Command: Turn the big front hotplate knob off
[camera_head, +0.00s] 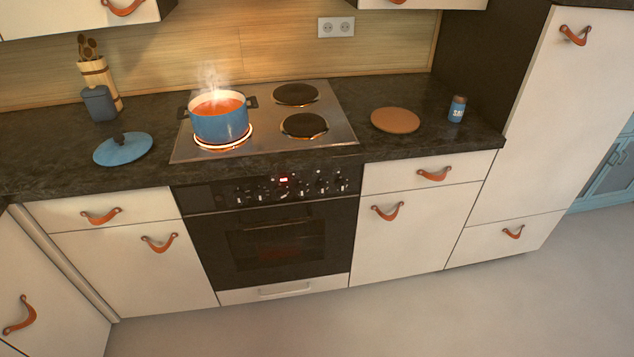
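The hotplate knobs sit in a row on the black control panel (270,188) above the oven. Several small dark knobs (323,186) with light marks show, and a small red display (283,180) is lit among them. Their exact settings are too small to read. On the steel hob (335,122), the front left hotplate (238,141) glows orange at its rim under a blue pot (220,122) of steaming red liquid. The front right (304,125) and rear right (296,95) hotplates look dark and bare. Neither gripper is in view.
A blue lid (123,148) lies on the dark counter left of the hob. A utensil holder (98,75) and grey-blue canister (99,102) stand behind it. A round brown board (395,120) and blue jar (457,108) are on the right. The floor (400,315) before the oven is clear.

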